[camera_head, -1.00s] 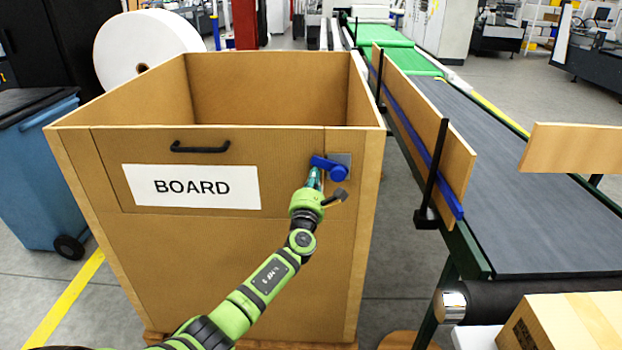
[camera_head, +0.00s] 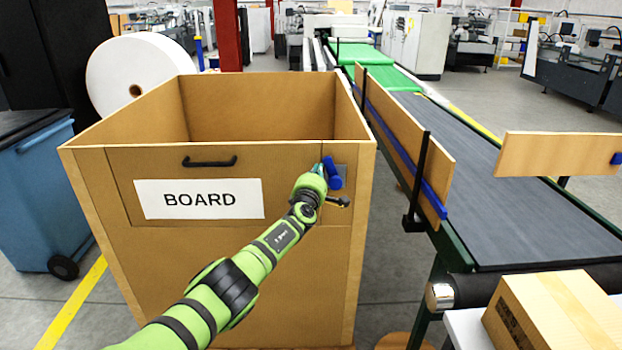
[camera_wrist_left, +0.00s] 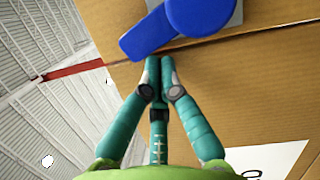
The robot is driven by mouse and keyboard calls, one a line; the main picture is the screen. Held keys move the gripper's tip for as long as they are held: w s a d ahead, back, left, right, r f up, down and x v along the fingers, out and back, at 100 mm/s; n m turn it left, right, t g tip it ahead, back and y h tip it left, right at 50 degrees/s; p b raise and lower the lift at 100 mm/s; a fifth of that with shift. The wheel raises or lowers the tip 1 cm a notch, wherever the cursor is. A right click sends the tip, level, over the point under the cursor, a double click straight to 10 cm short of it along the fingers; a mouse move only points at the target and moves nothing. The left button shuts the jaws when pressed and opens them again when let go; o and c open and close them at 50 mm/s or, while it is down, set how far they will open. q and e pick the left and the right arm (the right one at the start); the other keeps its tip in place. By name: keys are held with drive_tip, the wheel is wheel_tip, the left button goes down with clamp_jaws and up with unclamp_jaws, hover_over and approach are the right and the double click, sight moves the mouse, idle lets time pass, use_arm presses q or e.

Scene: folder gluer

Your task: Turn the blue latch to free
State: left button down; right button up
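The blue latch (camera_head: 332,172) is on a grey plate at the upper right of the cardboard bin's front, right of the BOARD label. Its lever points up and slightly left from its round hub. In the left wrist view the latch (camera_wrist_left: 195,18) fills the top, with the lever reaching down-left. My left gripper (camera_head: 320,168) is just left of the lever. Its teal fingers (camera_wrist_left: 158,62) are together with nothing visible between them, tips at the lever's edge; I cannot tell if they touch. My right gripper is not in view.
The bin front has a black handle (camera_head: 209,162) and a white BOARD label (camera_head: 199,199). A conveyor (camera_head: 500,205) with a wooden side rail (camera_head: 405,135) runs along the right. A cardboard box (camera_head: 555,315) is at the lower right, a blue wheeled bin (camera_head: 45,200) at the left.

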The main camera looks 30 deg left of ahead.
use_arm(q)
drive_tip(key=shift+w+d+r+m+p, duration=0.35)
drive_tip(key=shift+w+r+m+p, duration=0.05)
drive_tip(key=shift+m+p, duration=0.2)
drive_tip(key=shift+d, duration=0.15)
idle(0.4)
